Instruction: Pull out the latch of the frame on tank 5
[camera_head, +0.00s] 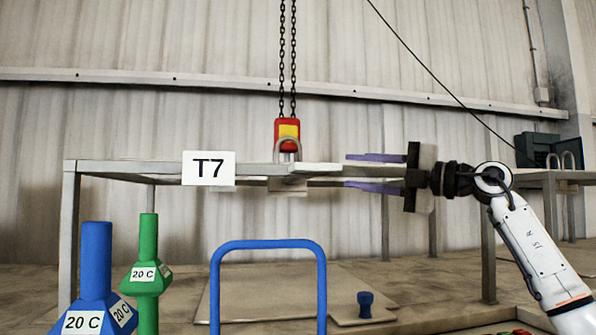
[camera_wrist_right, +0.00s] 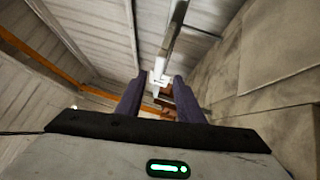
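A pale flat bar (camera_head: 316,169) sticks out to the right from the beam, beside a grey bracket with a loop (camera_head: 288,147). My right gripper (camera_head: 348,171) comes in from the right, level with the bar, its two purple fingers apart. In the right wrist view, a small white piece (camera_wrist_right: 159,79) shows between the fingertips (camera_wrist_right: 157,84). I cannot tell whether they touch it. My left gripper is out of view.
A red and yellow hook block (camera_head: 287,133) hangs on chains above the bracket. Blue (camera_head: 96,265) and green (camera_head: 148,250) weights marked 20 C, a blue hoop (camera_head: 266,244) and a small blue knob (camera_head: 365,303) stand lower down. Another frame (camera_head: 560,176) stands at right.

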